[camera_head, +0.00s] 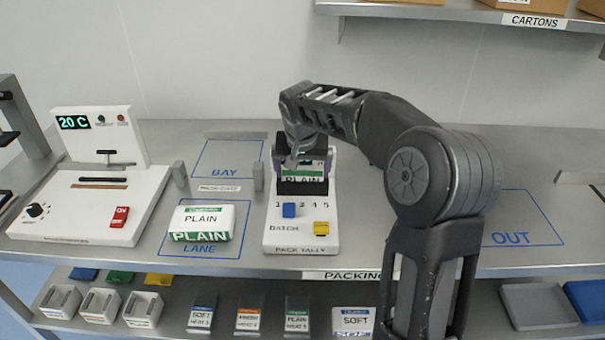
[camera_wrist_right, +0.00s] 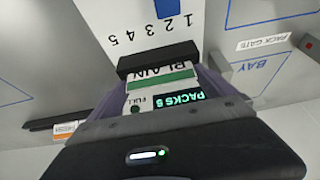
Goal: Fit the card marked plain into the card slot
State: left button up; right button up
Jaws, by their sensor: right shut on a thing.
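The card marked PLAIN (camera_head: 301,172), white with a green band, is upright between the fingers of my right gripper (camera_head: 302,164) at the pack tally unit (camera_head: 282,238). In the right wrist view my right gripper (camera_wrist_right: 160,82) is shut on the card (camera_wrist_right: 160,76), one purple finger on each side. The black card slot (camera_head: 302,187) is directly at the card's lower edge; it also shows in the wrist view (camera_wrist_right: 157,61). The lower edge is hidden, so I cannot tell how deep the card sits. My left gripper is not in view.
A PLAIN pack (camera_head: 203,219) sits on the LANE outline, left of the tally unit. A white machine (camera_head: 75,210) reading 20 C stands at the far left. The PACK GATE posts (camera_head: 259,177) are close to my gripper. The OUT area (camera_head: 512,215) is clear.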

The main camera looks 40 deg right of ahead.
jog(key=shift+r, duration=0.15)
jog(key=shift+f, duration=0.2)
jog(key=o, duration=1.1)
jog(key=shift+r, duration=0.3)
jog(key=shift+a+r, duration=0.1)
jog(key=shift+r, duration=0.15)
jog(key=v, duration=1.1)
jog(key=shift+s+b, duration=0.15)
jog(key=shift+b, duration=0.3)
jog(key=shift+a+r, duration=0.1)
